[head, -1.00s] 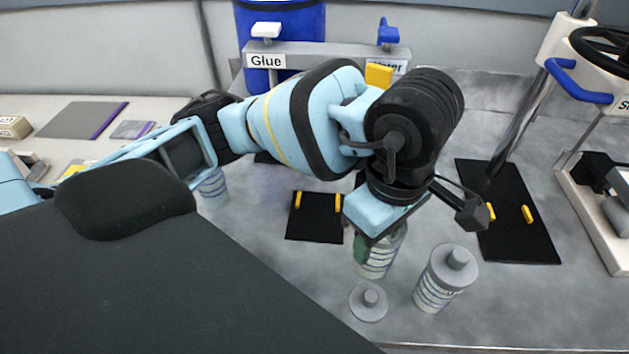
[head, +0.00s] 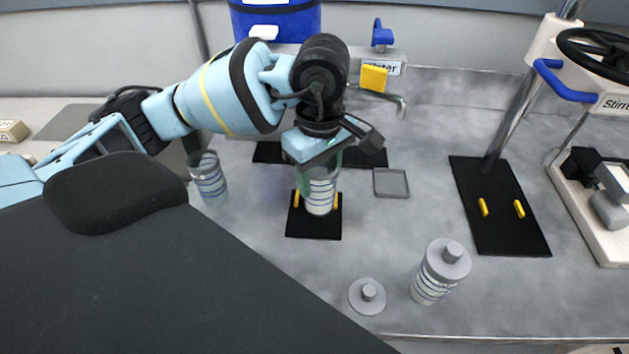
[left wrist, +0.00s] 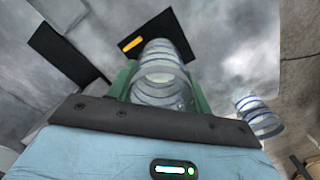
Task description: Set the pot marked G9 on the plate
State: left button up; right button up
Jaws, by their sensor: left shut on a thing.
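My left gripper (head: 319,170) is shut on a clear pot with pale and dark stripes (head: 320,196). The pot is upright over a small black plate (head: 314,229) with yellow pegs at its sides. I cannot tell whether the pot's base touches the plate. In the left wrist view the green fingers (left wrist: 160,88) are on both sides of the pot (left wrist: 160,72), and part of the black plate (left wrist: 128,44) shows beyond it. No G9 mark can be read. A grey square tray (head: 391,183) lies to the right. My right gripper is not in view.
A second striped open pot (head: 208,178) stands to the left. A lidded pot (head: 440,271) and a loose grey lid (head: 367,296) are near the front edge. A stirrer stand's black base (head: 498,210) is at right. A tap (head: 390,98) is behind.

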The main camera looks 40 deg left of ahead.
pick_arm(q)
jog(key=shift+w+a, duration=0.1)
jog(key=shift+a, duration=0.15)
jog(key=f, duration=0.2)
jog(key=shift+w+a+f, duration=0.1)
jog(key=shift+a+f, duration=0.3)
jog(key=shift+f, duration=0.4)
jog(key=shift+f, duration=0.15)
jog(key=o, duration=1.3)
notch_tip(320, 180, up, 12)
jog(key=shift+r+p, duration=0.15)
jog(key=shift+p, duration=0.35)
